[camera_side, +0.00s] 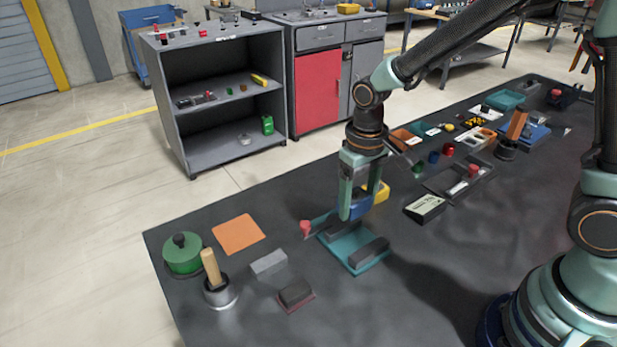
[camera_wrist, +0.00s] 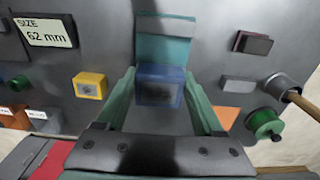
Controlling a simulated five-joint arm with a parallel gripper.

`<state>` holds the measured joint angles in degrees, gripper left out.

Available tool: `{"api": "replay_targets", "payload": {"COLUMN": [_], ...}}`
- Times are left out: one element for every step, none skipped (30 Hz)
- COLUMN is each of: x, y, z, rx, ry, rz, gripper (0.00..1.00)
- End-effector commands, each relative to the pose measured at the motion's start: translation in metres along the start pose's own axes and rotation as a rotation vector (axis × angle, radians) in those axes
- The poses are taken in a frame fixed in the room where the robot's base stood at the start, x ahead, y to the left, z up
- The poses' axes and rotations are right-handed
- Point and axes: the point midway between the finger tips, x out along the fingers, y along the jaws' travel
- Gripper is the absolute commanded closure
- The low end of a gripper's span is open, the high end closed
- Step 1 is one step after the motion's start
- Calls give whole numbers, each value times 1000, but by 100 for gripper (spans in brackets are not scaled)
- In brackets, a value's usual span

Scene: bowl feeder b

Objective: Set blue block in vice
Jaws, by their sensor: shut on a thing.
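My gripper (camera_side: 353,212) is shut on the blue block (camera_side: 360,207), pointing down at the teal vice. In the wrist view the blue block (camera_wrist: 160,85) sits between the two green fingers of my gripper (camera_wrist: 160,88). The vice (camera_side: 352,252) has a teal base, two dark jaws and a red-knobbed handle at its left. The block is over the vice's far part, near the far jaw (camera_side: 341,230); I cannot tell whether it touches it. In the wrist view the vice (camera_wrist: 163,50) shows just beyond the block, its nearer part hidden.
A yellow block (camera_side: 379,192) stands close behind my gripper. A "SIZE 62 mm" sign (camera_wrist: 47,33) is right of the vice in the side view. A grey block (camera_side: 269,264), dark block (camera_side: 295,292), orange mat (camera_side: 238,234) and green pot (camera_side: 183,257) lie to the left.

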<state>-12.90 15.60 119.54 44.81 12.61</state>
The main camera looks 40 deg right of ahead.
Motion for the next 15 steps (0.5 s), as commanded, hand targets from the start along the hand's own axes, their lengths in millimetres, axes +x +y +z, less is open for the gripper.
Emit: {"api": "replay_targets", "payload": {"x": [2, 4, 5, 6, 6, 7, 7, 7, 7, 7, 7, 7, 7, 7, 7], "y": [-2, -3, -4, -4, -4, -4, -4, -5, -5, -5, -5, -5, -4, -4, -4], "z": [7, 11, 14, 16, 18, 19, 19, 20, 20, 20, 20, 20, 20, 20, 20], "rx": [0, 0, 1, 2, 3, 4, 4, 5, 5, 5, 5, 5, 5, 5, 5], "ry": [1, 1, 1, 2, 1, 1, 2, 2, 2, 2, 2, 2, 1, 1, 1], "rz": [0, 0, 0, 0, 0, 0, 0, 0, 0, 0, 0, 0, 0, 0, 0], "gripper": [100, 100, 100, 100, 100, 100, 100, 100, 100, 100, 100, 100, 100, 100, 100]}}
